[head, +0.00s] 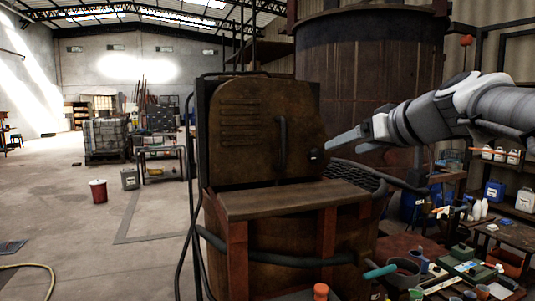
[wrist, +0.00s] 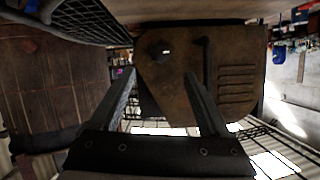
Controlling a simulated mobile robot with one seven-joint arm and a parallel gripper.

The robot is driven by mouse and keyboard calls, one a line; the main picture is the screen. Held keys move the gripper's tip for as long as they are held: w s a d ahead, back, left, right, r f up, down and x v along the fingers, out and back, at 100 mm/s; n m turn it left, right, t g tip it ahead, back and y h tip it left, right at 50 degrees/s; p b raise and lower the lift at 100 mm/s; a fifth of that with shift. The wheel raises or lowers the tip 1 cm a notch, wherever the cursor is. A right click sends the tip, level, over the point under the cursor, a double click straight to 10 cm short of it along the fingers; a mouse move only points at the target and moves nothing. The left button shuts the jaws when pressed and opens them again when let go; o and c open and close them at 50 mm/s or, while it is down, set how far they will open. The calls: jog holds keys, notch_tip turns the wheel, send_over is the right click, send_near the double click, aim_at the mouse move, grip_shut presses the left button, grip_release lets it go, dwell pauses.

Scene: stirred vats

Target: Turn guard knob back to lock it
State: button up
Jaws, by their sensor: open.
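The guard (head: 245,130) is a rusty brown panel with several slots and a vertical dark bar handle (head: 281,145). The guard knob (head: 316,155) is a small dark knob at its lower right edge. My gripper (head: 330,145) is just right of the knob, with its fingers pointing left toward it. In the wrist view, the knob (wrist: 160,50) shows a small light mark and lies just beyond the tips of my open, empty gripper (wrist: 160,74). The guard (wrist: 180,92) fills the middle there, with the handle (wrist: 207,62) beside the knob. I cannot tell contact.
A brown ledge (head: 290,198) juts out below the guard. A large rusty vat (head: 370,80) stands behind. A cluttered bench (head: 460,272) with bottles is at the lower right. The floor (head: 80,215) at left is mostly open, with a red bucket (head: 98,191).

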aim_at(318, 157)
jog(key=p+x, duration=0.2)
jog(key=x, duration=0.9)
jog(key=shift+w+a, duration=0.1)
grip_shut()
